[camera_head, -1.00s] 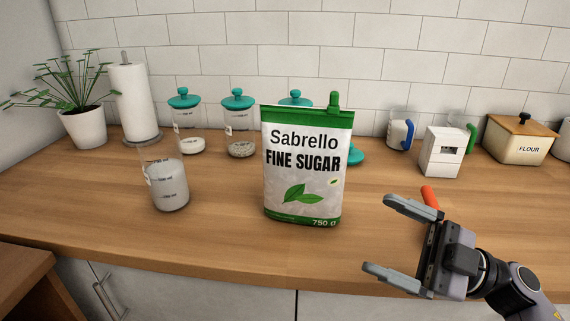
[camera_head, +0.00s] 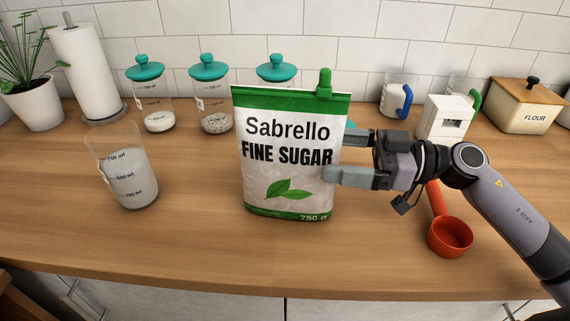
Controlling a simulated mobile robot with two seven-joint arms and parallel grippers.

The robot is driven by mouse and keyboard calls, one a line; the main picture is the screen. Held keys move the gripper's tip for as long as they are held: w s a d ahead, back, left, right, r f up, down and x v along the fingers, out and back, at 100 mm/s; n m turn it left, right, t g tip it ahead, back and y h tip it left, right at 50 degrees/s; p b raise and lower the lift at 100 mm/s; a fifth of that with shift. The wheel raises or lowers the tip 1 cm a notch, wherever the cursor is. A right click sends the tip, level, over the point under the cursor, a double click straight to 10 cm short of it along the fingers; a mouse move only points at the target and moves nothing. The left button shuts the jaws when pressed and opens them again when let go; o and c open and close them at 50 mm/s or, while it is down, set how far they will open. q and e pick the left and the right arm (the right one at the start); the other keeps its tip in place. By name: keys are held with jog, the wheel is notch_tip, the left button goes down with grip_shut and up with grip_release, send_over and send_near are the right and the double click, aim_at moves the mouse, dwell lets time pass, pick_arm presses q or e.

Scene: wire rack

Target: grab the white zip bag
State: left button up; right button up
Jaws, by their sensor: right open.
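The white zip bag (camera_head: 288,160) stands upright on the wooden counter. It has green bands at top and bottom, the words "Sabrello FINE SUGAR" and a green clip on its top right corner. My right gripper (camera_head: 340,158) is open at the bag's right edge. One finger lies in front of the bag's right edge, and the other reaches toward the edge farther back, its tip close to or behind the bag. I cannot tell whether either finger touches the bag. My left gripper is not in view.
A measuring cup (camera_head: 128,172) of white powder stands left of the bag. Teal-lidded jars (camera_head: 214,98) stand behind it. A red scoop (camera_head: 450,238) lies below my right arm. A white box-shaped item (camera_head: 442,118) and a flour box (camera_head: 522,108) stand back right. The counter before the bag is clear.

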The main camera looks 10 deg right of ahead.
aim_at(310, 150)
jog(key=x, duration=0.5)
jog(key=shift+f+p, duration=0.1)
jog(key=shift+p, duration=0.3)
jog(key=c, duration=1.4)
jog(key=shift+c, duration=0.8)
jog(key=shift+r, duration=0.25)
